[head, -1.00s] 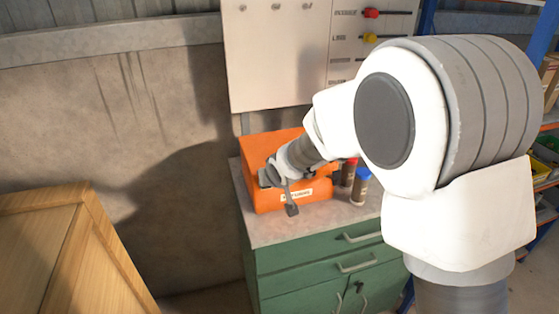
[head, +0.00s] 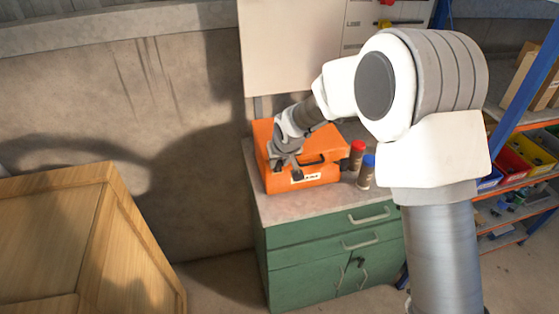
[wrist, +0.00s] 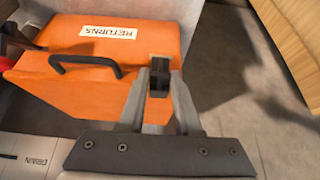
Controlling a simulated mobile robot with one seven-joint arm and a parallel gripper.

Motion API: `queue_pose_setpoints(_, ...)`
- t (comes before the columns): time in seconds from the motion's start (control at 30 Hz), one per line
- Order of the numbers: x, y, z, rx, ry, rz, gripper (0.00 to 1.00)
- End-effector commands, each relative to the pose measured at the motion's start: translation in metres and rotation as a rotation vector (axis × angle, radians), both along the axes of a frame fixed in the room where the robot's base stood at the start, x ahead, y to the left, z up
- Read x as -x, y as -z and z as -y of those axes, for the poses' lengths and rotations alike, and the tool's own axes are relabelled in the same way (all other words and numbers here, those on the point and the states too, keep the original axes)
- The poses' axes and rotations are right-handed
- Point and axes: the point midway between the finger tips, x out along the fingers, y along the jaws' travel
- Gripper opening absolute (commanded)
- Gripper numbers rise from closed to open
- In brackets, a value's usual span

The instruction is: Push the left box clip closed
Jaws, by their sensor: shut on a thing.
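The orange box (head: 328,172) stands on the counter with its lid down. Its black handle (head: 310,161) and a pale label are on the front. In the wrist view the box (wrist: 90,85) fills the upper left, with the label RETURNS (wrist: 108,32) and the handle (wrist: 75,62). A black clip (wrist: 159,75) shows at the box's right end there, the left end in the head view. My gripper (head: 281,160) is at the box's left front. In the wrist view my gripper (wrist: 160,92) is shut on the clip, one finger each side.
The green cabinet (head: 330,250) carries the counter (head: 300,204). A wooden crate (head: 85,245) is at the lower left; a shelf with bins (head: 515,165) is at the right.

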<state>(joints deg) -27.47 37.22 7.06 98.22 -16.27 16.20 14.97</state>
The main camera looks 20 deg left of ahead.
Motion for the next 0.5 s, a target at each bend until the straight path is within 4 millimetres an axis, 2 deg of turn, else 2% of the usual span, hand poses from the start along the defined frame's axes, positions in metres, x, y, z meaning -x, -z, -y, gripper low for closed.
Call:
queue_pose_setpoints(0.2, 0.0006, 0.0007, 0.0000, 0.001, 0.000, -0.002, 0.00)
queue_pose_setpoints(0.23, 0.0006, 0.0007, 0.0000, 0.001, 0.000, -0.002, 0.38)
queue_pose_setpoints(0.37, 0.0006, 0.0006, 0.0000, 0.001, 0.000, -0.001, 0.61)
queue_pose_setpoints(0.5, 0.0003, 0.0004, 0.0000, 0.000, 0.000, 0.000, 0.62)
